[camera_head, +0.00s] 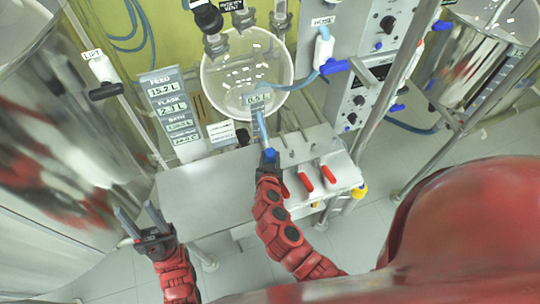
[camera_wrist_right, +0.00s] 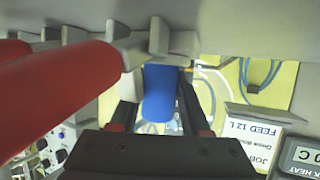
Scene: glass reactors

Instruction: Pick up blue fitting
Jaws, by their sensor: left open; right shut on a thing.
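The blue fitting (camera_wrist_right: 158,95) is a short blue cylinder between the two dark fingers of my right gripper (camera_wrist_right: 163,118) in the right wrist view. Its upper end meets a grey metal piece; whether it is joined to it I cannot tell. In the head view the fitting (camera_head: 270,155) shows as a small blue patch at the tip of my right gripper (camera_head: 268,160), at the edge of the grey bench below the glass flask. My left gripper (camera_head: 138,212) is open and empty at the lower left, in front of the bench.
The round glass flask (camera_head: 247,75) hangs above the bench (camera_head: 205,195). Red-handled valves (camera_head: 328,174) sit just right of my right gripper; a red handle (camera_wrist_right: 60,85) looms close in the wrist view. A white hose fitting (camera_head: 324,47) with blue parts stands at the upper right.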

